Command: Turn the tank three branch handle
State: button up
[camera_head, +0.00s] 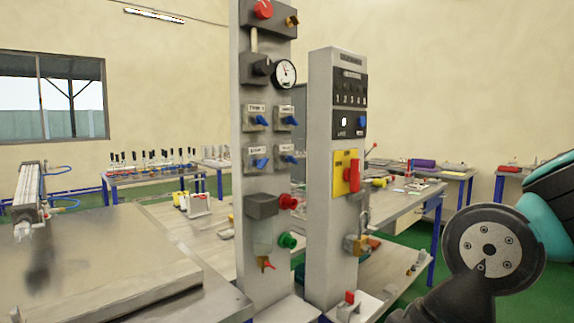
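Several blue branch handles sit on grey blocks on a tall grey panel post (244,190). The upper left handle (261,120) and upper right handle (292,121) form one row. The lower left handle (261,162) and lower right handle (290,158) form the row below. Each has a small white label above it, too small to read surely, so I cannot tell which is tank three. My arm is at the right edge, apart from the post. My gripper is not in view.
A second grey post (320,190) with a yellow plate and red switch (354,176) stands just right. Red knob (289,202), green knob (287,240) and a gauge (285,74) share the handle post. A bench top (105,260) fills the lower left.

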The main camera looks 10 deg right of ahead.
aim_at(261, 163)
jog(key=z, duration=0.65)
jog(key=i, duration=0.65)
jog(key=u, duration=0.65)
